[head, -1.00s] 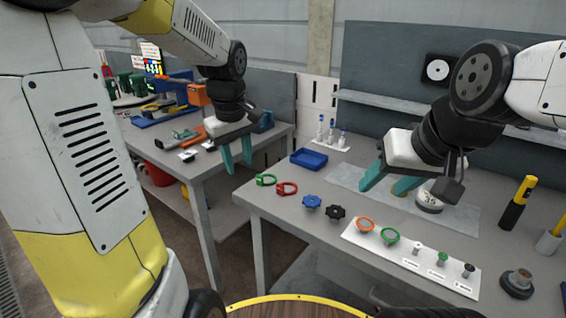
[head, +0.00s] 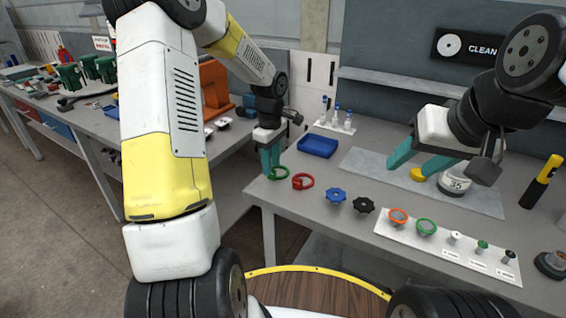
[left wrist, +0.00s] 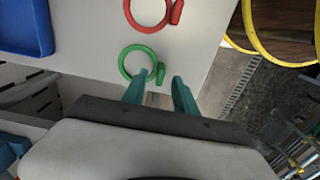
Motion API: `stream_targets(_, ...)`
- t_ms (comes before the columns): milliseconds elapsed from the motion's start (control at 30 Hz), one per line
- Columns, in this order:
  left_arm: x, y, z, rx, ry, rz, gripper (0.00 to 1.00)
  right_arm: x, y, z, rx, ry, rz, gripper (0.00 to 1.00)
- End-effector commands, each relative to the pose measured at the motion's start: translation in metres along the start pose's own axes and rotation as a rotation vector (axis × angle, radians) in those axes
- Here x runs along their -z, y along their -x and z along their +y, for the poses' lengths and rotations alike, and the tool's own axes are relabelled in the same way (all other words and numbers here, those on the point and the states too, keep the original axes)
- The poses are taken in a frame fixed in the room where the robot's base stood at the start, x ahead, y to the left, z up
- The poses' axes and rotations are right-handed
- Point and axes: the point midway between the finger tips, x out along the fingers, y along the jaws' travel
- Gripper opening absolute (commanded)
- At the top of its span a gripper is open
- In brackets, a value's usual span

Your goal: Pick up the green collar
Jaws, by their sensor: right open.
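The green collar (head: 284,178), a thin ring with a small tab, lies flat near the left end of the table. In the left wrist view, the green collar (left wrist: 122,63) is just ahead of my left fingertips, with its tab between them. My left gripper (head: 271,165) points down at the collar's left part and hides some of it. In the left wrist view, the left gripper (left wrist: 160,84) is open, with a gap beside the tab; contact cannot be told. My right gripper (head: 415,160) is open over the grey mat.
A red collar (head: 303,182) lies right beside the green one. A blue tray (head: 318,146) stands behind. The table's edge is close.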

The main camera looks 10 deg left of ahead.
Motion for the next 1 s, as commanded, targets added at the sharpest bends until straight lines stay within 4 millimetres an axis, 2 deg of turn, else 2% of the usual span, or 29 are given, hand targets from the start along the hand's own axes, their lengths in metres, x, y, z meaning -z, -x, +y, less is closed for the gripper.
stream_targets(100,-0.001,-0.019,-0.001,0.004,-0.001,-0.003,0.35,0.0,0.0,0.0,0.0,0.0,0.0,0.5)
stream_targets(200,-0.001,-0.026,0.0,0.001,-0.002,-0.001,0.35,0.0,0.0,0.0,0.0,0.0,0.0,0.5)
stream_targets(433,0.0,-0.028,0.0,0.0,-0.001,0.0,0.35,0.0,0.0,0.0,0.0,0.0,0.0,0.5)
stream_targets(467,0.0,-0.028,0.0,0.0,-0.001,0.0,0.33,0.0,0.0,0.0,0.0,0.0,0.0,0.5)
stream_targets(633,0.0,-0.028,0.0,0.0,-0.001,0.0,0.0,0.0,0.0,0.0,0.0,0.0,0.0,0.5)
stream_targets(1000,0.0,-0.027,0.0,-0.001,-0.002,0.0,0.0,0.0,0.0,0.0,0.0,0.0,0.0,0.5)
